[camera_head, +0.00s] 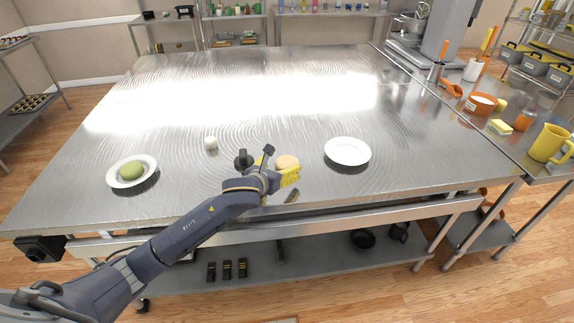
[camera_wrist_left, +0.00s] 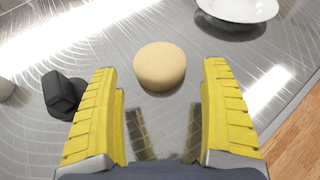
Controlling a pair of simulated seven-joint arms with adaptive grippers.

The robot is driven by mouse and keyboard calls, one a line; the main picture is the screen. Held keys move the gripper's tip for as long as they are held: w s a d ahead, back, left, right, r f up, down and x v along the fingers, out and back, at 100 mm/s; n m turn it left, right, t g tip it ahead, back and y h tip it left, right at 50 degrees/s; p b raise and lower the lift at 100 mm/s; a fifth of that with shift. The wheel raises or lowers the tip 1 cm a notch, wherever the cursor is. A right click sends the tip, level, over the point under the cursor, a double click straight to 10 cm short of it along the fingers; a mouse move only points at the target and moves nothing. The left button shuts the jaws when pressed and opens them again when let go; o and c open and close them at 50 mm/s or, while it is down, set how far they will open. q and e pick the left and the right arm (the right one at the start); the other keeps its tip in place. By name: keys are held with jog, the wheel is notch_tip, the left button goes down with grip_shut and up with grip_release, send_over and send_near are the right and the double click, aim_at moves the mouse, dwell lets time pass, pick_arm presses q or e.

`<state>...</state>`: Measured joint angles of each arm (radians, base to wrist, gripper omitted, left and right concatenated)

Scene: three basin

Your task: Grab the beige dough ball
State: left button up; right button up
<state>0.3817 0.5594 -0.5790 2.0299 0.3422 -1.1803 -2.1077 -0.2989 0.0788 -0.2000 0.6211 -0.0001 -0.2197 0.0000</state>
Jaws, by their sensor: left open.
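The beige dough ball (camera_head: 287,162) rests on the steel table (camera_head: 240,180), just beyond my left gripper (camera_head: 290,177) in the head view. In the left wrist view the beige dough ball (camera_wrist_left: 160,66) lies ahead of and between the two yellow fingers of my left gripper (camera_wrist_left: 162,115). The fingers are open and apart, with nothing between their pads. The ball looks round, slightly flattened and untouched. My right gripper does not show in either view.
A white plate (camera_head: 347,153) stands to the right of the ball. A plate (camera_head: 119,181) with a green ball (camera_head: 131,170) is at left. A small white ball (camera_head: 211,143) and a dark object (camera_wrist_left: 63,95) are nearby. The table's far middle is clear.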

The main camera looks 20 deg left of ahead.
aim_at(286, 162)
pick_arm(q)
jog(key=shift+x, duration=2.85)
jog(key=shift+c, duration=0.2)
jog(key=c, duration=1.3)
jog(key=shift+r, duration=0.1)
